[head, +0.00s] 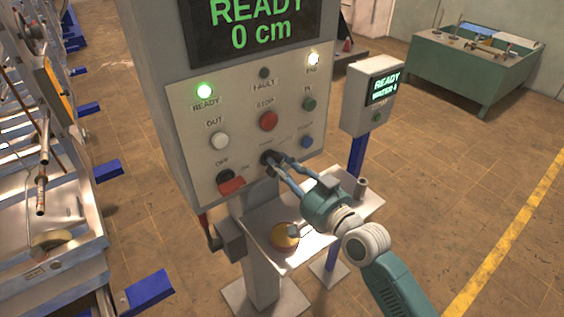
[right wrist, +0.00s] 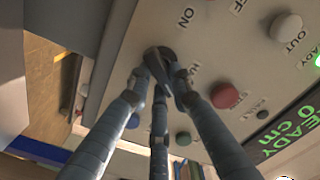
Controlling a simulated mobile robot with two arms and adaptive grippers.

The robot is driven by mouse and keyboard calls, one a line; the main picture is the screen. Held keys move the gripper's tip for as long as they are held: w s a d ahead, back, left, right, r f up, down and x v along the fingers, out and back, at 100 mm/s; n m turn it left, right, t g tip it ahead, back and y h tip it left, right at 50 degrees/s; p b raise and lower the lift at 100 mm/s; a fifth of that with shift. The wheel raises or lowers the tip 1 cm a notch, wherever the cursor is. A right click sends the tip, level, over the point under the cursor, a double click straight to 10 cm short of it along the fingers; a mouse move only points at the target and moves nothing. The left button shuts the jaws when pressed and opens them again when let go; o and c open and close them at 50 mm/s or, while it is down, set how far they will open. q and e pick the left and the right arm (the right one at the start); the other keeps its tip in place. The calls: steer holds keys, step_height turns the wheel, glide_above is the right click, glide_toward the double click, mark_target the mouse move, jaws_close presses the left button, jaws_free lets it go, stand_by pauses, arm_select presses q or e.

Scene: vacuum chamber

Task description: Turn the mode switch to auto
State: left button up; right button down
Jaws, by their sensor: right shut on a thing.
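The mode switch (head: 266,156) is a small black knob low on the grey control panel (head: 190,165), below the red STOP button. My right gripper (head: 277,164) reaches it from the lower right, and its fingers are closed around the knob. In the right wrist view, the fingers (right wrist: 165,78) converge on the dark switch (right wrist: 158,56) and hide part of it. The labels beside it are partly covered or too small, so I cannot tell which position it points to. My left gripper is in neither view.
A smaller display box (head: 370,98) stands right.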

steer(key=m+p, duration=0.1)
steer(key=m, duration=0.4)
steer(key=shift+f, duration=0.15)
stand_by(0.5)
steer(key=c, duration=1.5)
jaws_free()
steer(key=shift+c, duration=0.2)
steer(key=v, duration=1.2)
steer(key=shift+f, duration=0.1)
